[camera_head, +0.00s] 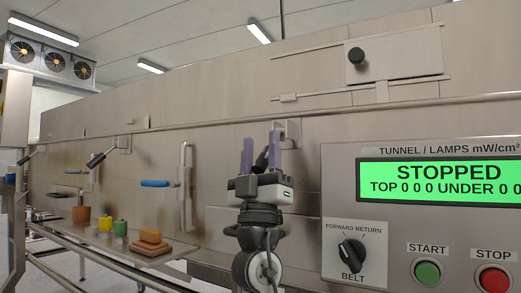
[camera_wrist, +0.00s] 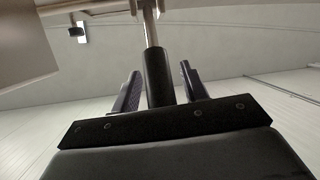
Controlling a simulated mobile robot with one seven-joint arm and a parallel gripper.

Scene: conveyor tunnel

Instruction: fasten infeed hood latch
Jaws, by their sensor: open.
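A latch on the steel hood wall has a pale bracket (camera_head: 291,129) and a black handle grip (camera_head: 262,159). In the wrist view the black grip (camera_wrist: 159,78) hangs from a steel rod (camera_wrist: 150,25). My gripper (camera_head: 262,137) points up and is open. Its two fingers stand on either side of the black grip, which also shows between the fingertips in the wrist view (camera_wrist: 160,69). A gap shows between the grip and the right finger; contact on the left is hard to tell. The latch's catch is partly hidden behind my gripper.
A similar black-handled latch (camera_head: 97,159) and a blue-handled lever (camera_head: 157,183) are on the wall to the left. A control panel (camera_head: 340,190) reading STOPPED stands close at right. A shelf (camera_head: 95,245) at lower left holds cups and brown blocks (camera_head: 150,237).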

